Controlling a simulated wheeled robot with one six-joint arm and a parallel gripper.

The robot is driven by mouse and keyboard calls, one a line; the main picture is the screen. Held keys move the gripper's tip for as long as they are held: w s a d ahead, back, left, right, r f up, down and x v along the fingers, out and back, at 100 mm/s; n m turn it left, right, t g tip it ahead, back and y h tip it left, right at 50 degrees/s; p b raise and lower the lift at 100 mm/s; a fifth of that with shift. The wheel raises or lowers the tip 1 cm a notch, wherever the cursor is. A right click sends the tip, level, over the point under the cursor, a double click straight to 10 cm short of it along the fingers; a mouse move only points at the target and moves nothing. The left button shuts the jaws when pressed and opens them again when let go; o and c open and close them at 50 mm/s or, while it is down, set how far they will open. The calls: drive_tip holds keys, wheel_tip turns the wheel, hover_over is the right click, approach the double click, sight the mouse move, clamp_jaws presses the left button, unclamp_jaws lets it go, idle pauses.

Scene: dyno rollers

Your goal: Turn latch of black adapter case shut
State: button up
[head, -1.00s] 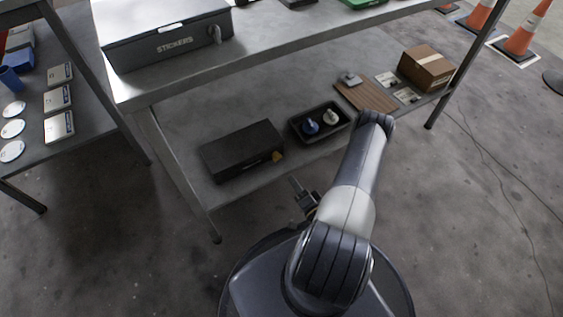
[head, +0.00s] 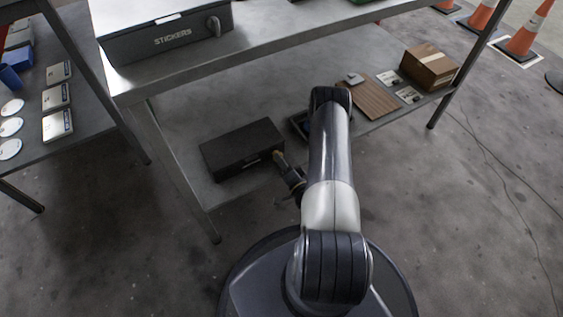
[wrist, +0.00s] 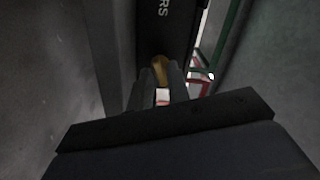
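The black adapter case (head: 242,150) sits on the lower shelf, its lid down. Its small yellow-brown latch (head: 279,156) is at the right end of the front face. My gripper (head: 284,165) is right at the latch, reaching it from the front. In the wrist view, the latch (wrist: 160,68) shows between the tips of my two fingers (wrist: 161,82), which stand a little apart. I cannot tell whether they touch it. The case's front face (wrist: 165,35) shows white letters ending in "RS". The latch's exact angle is partly hidden by the fingers.
A dark tray (head: 299,126) right of the case is mostly hidden behind my arm. A brown board (head: 372,99) and a cardboard box (head: 429,68) lie farther right on the lower shelf (head: 190,120). The grey STICKERS case (head: 165,40) stands on the tabletop above.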

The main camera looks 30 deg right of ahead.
drive_tip(key=shift+c, duration=0.6)
clamp_jaws()
drive_tip(key=shift+n, duration=0.4)
drive_tip(key=n+b, duration=0.1)
drive_tip(key=n, duration=0.3)
drive_tip(key=shift+f+b, duration=0.1)
drive_tip(key=shift+b, duration=0.3)
drive_tip(key=n+b, duration=0.1)
drive_tip(key=n, duration=0.4)
drive_tip(key=shift+n+b, duration=0.85)
drive_tip(key=shift+n, duration=0.95)
drive_tip(key=shift+o, duration=0.6)
unclamp_jaws()
